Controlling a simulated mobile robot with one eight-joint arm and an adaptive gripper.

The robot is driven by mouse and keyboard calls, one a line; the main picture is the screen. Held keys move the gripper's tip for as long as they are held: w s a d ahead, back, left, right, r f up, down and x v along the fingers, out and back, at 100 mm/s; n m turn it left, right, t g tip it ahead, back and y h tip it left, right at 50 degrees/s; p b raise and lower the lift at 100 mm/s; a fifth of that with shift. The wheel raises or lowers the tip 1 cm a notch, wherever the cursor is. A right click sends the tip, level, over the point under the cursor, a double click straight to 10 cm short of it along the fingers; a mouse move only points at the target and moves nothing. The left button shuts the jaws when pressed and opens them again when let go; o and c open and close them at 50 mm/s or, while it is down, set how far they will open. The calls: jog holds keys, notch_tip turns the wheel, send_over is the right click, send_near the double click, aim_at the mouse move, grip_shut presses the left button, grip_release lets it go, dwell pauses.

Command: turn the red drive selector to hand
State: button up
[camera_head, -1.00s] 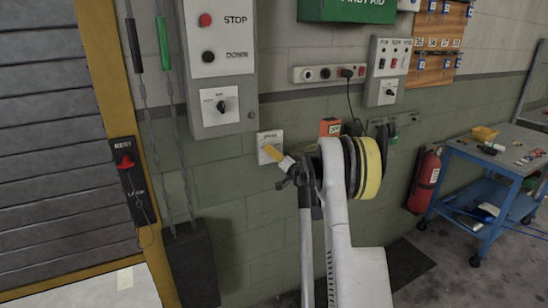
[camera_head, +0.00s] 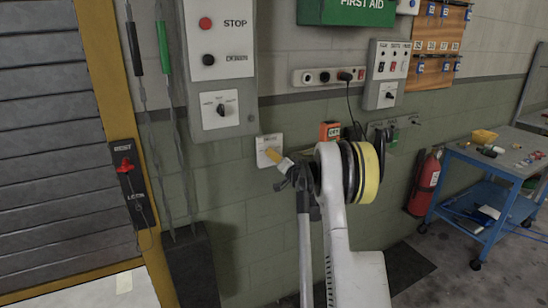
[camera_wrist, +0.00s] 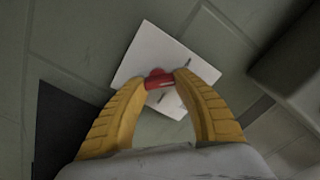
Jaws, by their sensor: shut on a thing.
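The red drive selector (camera_wrist: 158,81) is a small red knob on a white square plate (camera_wrist: 136,62) fixed to the wall. My gripper (camera_wrist: 160,84) has its two yellow fingers closed on the knob from both sides in the wrist view. Dark marks show on the plate beside the knob, too blurred to read, so I cannot tell which setting the knob points to. In the head view, the fingertips of my gripper (camera_head: 270,153) lie against the white plate (camera_head: 263,141), and the knob is hidden behind them.
A grey control box (camera_head: 237,70) hangs just above and left of the plate. An orange device (camera_head: 329,130) is on the wall to the right. A black panel with another red handle (camera_head: 124,164) is at the door frame. A blue cart (camera_head: 484,175) stands far right.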

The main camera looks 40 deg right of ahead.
jog(key=m, duration=0.8)
jog(key=shift+d+m, duration=0.1)
jog(key=shift+m, duration=0.2)
jog(key=m, duration=0.4)
jog(key=shift+f+m+p, duration=0.15)
jog(key=shift+m+p, duration=0.15)
jog(key=shift+m, duration=2.2)
jog(key=o, duration=1.2)
jog(key=shift+f, duration=0.1)
